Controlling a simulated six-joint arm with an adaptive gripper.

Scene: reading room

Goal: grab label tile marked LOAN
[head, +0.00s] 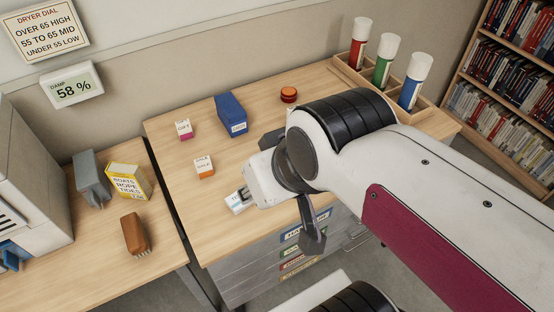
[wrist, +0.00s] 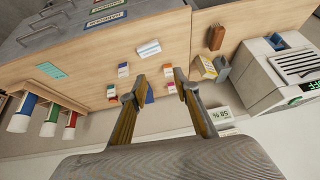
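Several small label tiles stand on the wooden desk (head: 225,225). One has a magenta base and seems to read GIFT (head: 184,129); an orange-based tile (head: 204,167) seems to read SALE. Another small tile (wrist: 123,70) shows left of the fingers in the wrist view, its words too small to read. I cannot make out LOAN on any tile; my arm covers part of the desk in the head view. My gripper (wrist: 160,76) is open and empty above the desk, its fingers apart, with tiles beyond them.
A blue box (head: 231,115) and an orange-red round item (head: 288,94) stand toward the back. A white block (head: 238,201) lies close by my wrist. A wooden rack (head: 423,103) holds red, green and blue bottles. A brush (head: 135,234) and yellow box (head: 128,181) stand left.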

